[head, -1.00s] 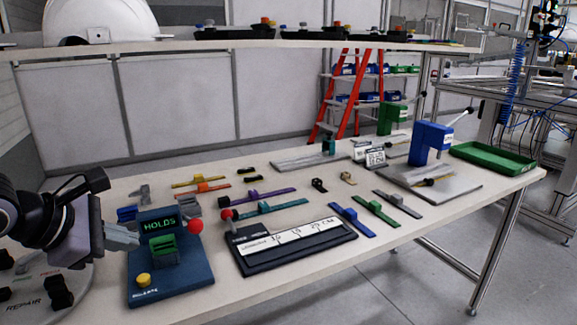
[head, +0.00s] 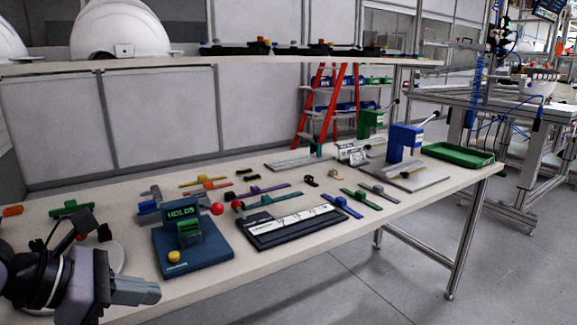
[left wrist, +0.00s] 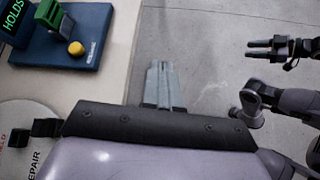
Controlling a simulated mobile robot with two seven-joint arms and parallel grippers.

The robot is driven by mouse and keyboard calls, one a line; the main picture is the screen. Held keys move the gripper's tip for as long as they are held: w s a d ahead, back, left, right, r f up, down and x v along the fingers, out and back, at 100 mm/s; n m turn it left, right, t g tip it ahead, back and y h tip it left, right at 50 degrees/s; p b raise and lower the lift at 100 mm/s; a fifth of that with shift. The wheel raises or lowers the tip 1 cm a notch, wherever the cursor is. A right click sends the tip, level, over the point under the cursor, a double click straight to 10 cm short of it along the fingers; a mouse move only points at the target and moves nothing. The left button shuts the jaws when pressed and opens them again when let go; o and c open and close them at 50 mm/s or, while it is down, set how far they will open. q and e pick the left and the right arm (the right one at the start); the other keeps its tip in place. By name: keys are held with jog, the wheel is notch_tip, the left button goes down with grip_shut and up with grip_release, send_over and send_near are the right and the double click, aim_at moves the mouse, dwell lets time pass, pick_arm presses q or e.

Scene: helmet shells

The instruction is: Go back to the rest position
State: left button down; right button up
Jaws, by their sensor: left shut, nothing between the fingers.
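My left gripper (head: 137,290) is at the lower left of the head view, its grey fingers together and empty, near the table's front edge. In the left wrist view, its fingertips (left wrist: 165,66) are closed over the floor just off the table edge. My right gripper (left wrist: 262,50) is at the upper right of the left wrist view, its dark fingers apart with nothing between them, over the floor. The blue test stand (head: 205,252) stands on the table (head: 310,222), its display reading HOLDS, with a green piece (head: 189,232) in it. The left gripper is clear of it.
A round plate (left wrist: 25,140) marked REPAIR lies near the left gripper. A black labelled board (head: 292,233), several coloured strap pieces, a blue press (head: 404,140) and a green tray (head: 458,153) are on the table. A shelf with white helmets (head: 120,30) is behind. The floor in front is clear.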

pick_arm(q)
jog(key=s+d+n+t+h, duration=0.2)
jog(key=s+d+n+h, duration=0.1)
jog(key=d+n+h, duration=0.65)
jog(key=w+a+f+n+t+y, duration=0.1)
jog(key=a+f+n+t+y, duration=0.3)
jog(key=n, duration=0.8)
jog(key=a+f+n+t+y, duration=0.2)
jog(key=f+n+t+y, duration=0.4)
jog(key=n, duration=0.6)
jog(key=s+a+f+n+g+y, duration=0.1)
jog(key=s+f+n+g+y, duration=0.25)
jog(key=s+f+n, duration=0.45)
jog(key=s+f+n+g+y, duration=0.25)
jog(key=f+n+g, duration=0.2)
jog(key=f, duration=0.65)
notch_tip(320, 180, up, 11)
jog(key=s+a+p, duration=0.1)
jog(key=s+p, duration=0.1)
jog(key=p, duration=1.3)
jog(key=shift+s+f, duration=0.15)
jog(key=shift+s, duration=0.2)
pick_arm(e)
notch_tip(320, 180, up, 12)
jog(key=d, duration=0.1)
jog(key=shift+s+d+r+h, duration=0.2)
jog(key=shift+r+h, duration=0.05)
jog(key=shift+h, duration=0.05)
